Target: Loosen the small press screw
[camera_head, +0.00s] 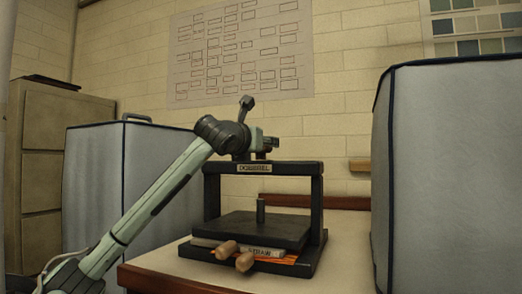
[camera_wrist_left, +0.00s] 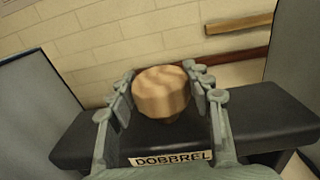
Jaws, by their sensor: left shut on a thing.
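The small press (camera_head: 316,205) is a black frame on the table, with a "DOBBREL" label on its top beam. A short dark screw shaft (camera_head: 261,211) stands on its flat plate (camera_head: 238,229). My left gripper (camera_head: 268,146) is at the top beam. In the left wrist view its fingers (camera_wrist_left: 160,76) are on both sides of a round wooden knob (camera_wrist_left: 161,94), shut on it. The knob sits over the black beam (camera_wrist_left: 272,110). In the head view the gripper hides the knob. My right gripper is in neither view.
Two wooden handles (camera_head: 226,249) stick out at the press's front, by a labelled block and orange sheets under the plate. The tabletop (camera_head: 347,250) is bare to the right. Large grey cases stand at left (camera_head: 95,180) and right (camera_head: 445,170).

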